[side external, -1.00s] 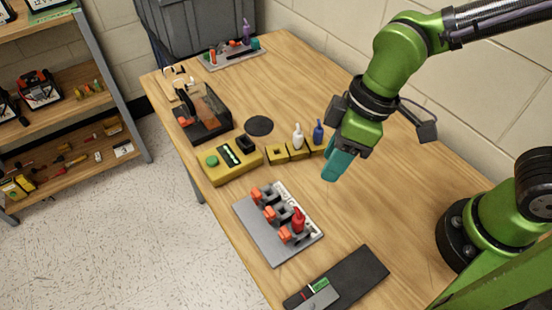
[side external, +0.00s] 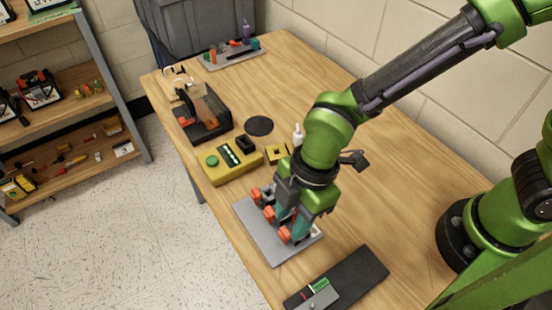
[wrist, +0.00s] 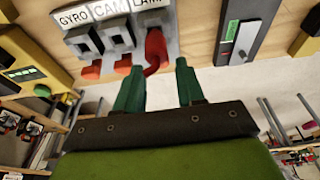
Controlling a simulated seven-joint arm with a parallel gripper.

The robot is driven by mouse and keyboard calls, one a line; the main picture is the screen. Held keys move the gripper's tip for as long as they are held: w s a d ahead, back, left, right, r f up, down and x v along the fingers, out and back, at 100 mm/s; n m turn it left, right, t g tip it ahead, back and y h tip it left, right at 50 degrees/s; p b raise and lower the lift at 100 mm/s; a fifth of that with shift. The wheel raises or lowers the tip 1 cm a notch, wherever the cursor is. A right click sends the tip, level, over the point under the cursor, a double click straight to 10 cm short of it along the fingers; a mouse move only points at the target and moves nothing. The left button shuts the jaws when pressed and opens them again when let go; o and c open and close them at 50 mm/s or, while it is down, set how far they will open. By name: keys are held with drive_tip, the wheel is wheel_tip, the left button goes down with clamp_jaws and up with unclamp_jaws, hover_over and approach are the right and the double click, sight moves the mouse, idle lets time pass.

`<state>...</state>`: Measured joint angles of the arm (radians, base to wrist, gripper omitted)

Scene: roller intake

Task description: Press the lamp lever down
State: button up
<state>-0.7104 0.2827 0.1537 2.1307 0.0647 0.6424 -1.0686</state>
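The GYRO lever (wrist: 90,72) and CAM lever (wrist: 123,66) are orange. At the LAMP place, a bright red curved piece (wrist: 156,46) shows in the wrist view; whether it is the lever or something on it, I cannot tell. My gripper (wrist: 158,66) is open and empty, fingers pointing at the panel, with the red piece ahead of the gap. Contact is unclear.
A dark mat with a grey device (side external: 318,298) lies to the near side. A yellow box with a green button (side external: 232,163) and a black tray (side external: 208,125) lie beyond the panel. A white bottle (side external: 298,133) stands close to my arm. The right-hand tabletop is clear.

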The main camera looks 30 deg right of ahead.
sight(287, 230)
drive_tip(key=shift+x, duration=1.65)
drive_tip(key=c, duration=0.6)
drive_tip(key=shift+o, duration=0.2)
drive_tip(key=shift+a, duration=1)
drive_tip(key=shift+f, duration=0.4)
